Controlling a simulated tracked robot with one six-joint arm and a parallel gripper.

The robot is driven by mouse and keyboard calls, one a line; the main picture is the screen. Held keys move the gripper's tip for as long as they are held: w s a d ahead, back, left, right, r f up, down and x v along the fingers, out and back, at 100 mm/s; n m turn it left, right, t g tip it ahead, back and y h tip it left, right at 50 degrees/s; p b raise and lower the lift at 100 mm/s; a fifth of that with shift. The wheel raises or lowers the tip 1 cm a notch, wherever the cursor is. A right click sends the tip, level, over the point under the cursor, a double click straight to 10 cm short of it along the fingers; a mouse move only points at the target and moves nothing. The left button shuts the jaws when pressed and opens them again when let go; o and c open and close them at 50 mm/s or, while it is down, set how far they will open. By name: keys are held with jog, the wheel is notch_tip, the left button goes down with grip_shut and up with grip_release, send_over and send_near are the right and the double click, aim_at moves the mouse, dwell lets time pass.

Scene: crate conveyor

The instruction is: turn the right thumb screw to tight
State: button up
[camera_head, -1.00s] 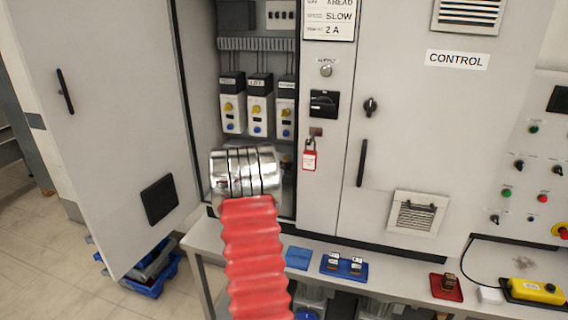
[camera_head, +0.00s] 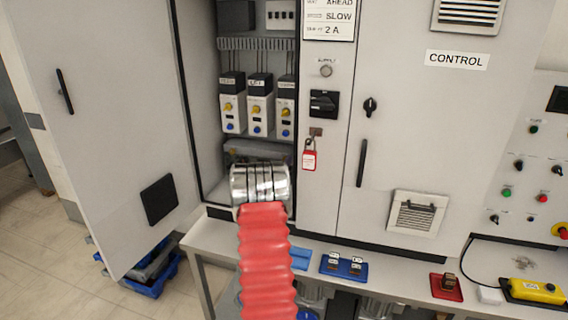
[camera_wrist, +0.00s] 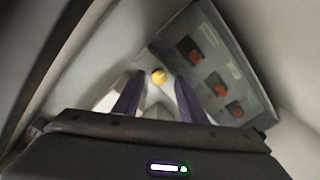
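In the wrist view my gripper (camera_wrist: 158,88) has its two purple fingers apart, with nothing held between them. A small round yellow knob (camera_wrist: 158,76) shows just beyond the fingertips on a pale surface. It may be a thumb screw, but I cannot tell whether it is the right one or how tight it is. Beside it is a grey panel (camera_wrist: 215,60) with several orange-brown squares. In the head view my arm hides my gripper, and no thumb screw can be made out for certain.
In the head view the open cabinet holds three modules (camera_head: 258,105) with yellow and blue knobs, above a grey box (camera_head: 262,148). The cabinet door (camera_head: 105,130) stands open at left. A red tag (camera_head: 309,160) hangs beside the opening. A bench (camera_head: 215,240) runs in front.

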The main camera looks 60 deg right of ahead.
jog(key=shift+d, duration=0.65)
jog(key=shift+c, duration=0.2)
jog(key=shift+w, duration=0.1)
grip_shut()
jog(key=shift+f, duration=0.1)
